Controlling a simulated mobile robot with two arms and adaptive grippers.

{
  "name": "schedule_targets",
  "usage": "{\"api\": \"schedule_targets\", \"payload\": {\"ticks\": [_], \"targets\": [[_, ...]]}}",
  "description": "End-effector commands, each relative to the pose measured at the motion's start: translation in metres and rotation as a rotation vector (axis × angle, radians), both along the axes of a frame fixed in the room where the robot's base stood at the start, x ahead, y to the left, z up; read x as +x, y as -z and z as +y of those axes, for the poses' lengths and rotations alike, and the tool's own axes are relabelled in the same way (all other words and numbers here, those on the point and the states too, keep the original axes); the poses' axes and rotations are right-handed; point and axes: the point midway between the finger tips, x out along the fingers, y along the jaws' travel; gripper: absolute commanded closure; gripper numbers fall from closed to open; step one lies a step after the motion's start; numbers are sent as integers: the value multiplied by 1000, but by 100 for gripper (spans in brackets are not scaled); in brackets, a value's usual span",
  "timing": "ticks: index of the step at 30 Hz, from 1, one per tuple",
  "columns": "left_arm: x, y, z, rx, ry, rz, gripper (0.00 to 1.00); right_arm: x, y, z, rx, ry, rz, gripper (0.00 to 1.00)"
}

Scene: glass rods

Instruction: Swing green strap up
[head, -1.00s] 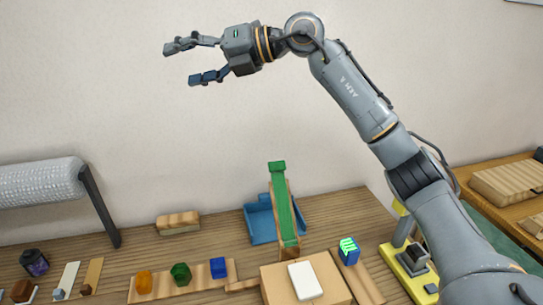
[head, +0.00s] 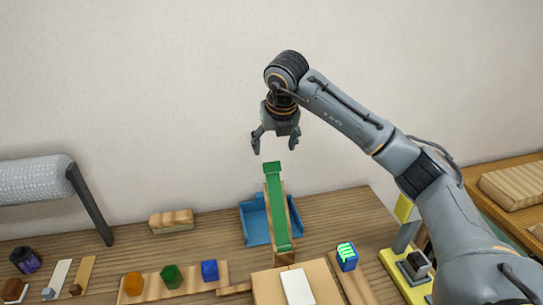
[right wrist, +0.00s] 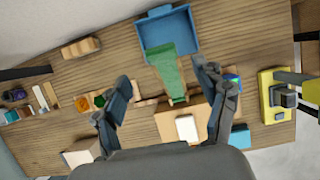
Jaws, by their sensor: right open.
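The green strap (head: 279,215) lies along a narrow wooden board that slopes up towards the back. My left gripper is not in view.
A wooden box with a white block (head: 297,287) stands in front of the strap. A rail with orange, green and blue pieces (head: 209,270) is at left. A blue block (head: 347,256) and a yellow device (head: 408,272) are at right. A wooden block (head: 171,221) lies behind.

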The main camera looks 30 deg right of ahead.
Motion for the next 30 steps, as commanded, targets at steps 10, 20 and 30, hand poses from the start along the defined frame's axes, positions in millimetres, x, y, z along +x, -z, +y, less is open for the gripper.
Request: {"api": "schedule_targets", "payload": {"ticks": [10, 20, 30], "targets": [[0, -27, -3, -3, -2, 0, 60, 23, 56, -5, 1, -1, 2, 28], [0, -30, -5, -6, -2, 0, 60, 29, 71, -7, 1, -3, -1, 28], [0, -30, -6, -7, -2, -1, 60, 29, 70, -7, 1, -3, 0, 69]]}}
